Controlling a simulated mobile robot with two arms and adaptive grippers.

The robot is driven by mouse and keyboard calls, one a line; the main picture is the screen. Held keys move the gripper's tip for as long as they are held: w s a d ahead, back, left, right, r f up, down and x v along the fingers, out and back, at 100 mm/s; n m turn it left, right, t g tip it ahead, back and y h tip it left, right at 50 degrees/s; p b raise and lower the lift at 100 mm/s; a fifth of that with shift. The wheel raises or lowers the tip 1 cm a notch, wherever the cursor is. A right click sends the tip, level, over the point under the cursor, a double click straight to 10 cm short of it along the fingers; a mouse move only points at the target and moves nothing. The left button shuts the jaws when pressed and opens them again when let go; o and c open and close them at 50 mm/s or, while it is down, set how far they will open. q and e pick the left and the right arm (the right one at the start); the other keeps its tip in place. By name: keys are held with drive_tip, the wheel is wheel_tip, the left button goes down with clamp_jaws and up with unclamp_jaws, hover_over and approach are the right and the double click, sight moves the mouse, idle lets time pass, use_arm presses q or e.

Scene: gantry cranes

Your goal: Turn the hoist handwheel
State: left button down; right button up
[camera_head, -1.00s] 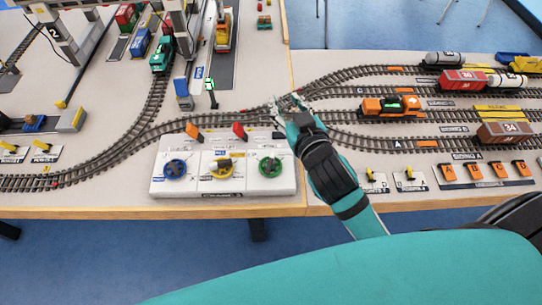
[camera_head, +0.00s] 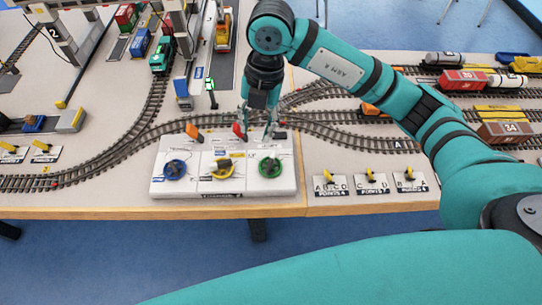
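A white control panel (camera_head: 223,190) lies near the table's front edge. It carries three handwheels: a blue one (camera_head: 175,169) on the left, a yellow one (camera_head: 222,169) in the middle and a green one (camera_head: 270,168) on the right. Their labels are too small to read, so I cannot tell which is the hoist handwheel. My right gripper (camera_head: 259,133) points down over the panel's back right part, behind the green handwheel and apart from it. Its fingers look spread, with nothing between them. My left gripper is not in view.
An orange block (camera_head: 193,131) and a red block (camera_head: 238,130) stand at the panel's back edge. Tracks run behind it. Small yellow point levers (camera_head: 370,176) sit to its right. A green locomotive (camera_head: 161,56) and crane legs stand farther back.

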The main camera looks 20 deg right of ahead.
sight(271, 159)
drive_tip(key=shift+m+h, duration=0.5)
drive_tip(key=shift+h, duration=0.4)
drive_tip(key=d+f, duration=0.1)
drive_tip(key=f, duration=0.4)
drive_tip(key=d+f+p, duration=0.1)
drive_tip(key=f, duration=0.5)
drive_tip(key=w+d+f+p, duration=0.1)
drive_tip(key=f, duration=0.4)
drive_tip(key=shift+d+f, duration=0.25)
drive_tip(key=shift+f, duration=0.1)
clamp_jaws()
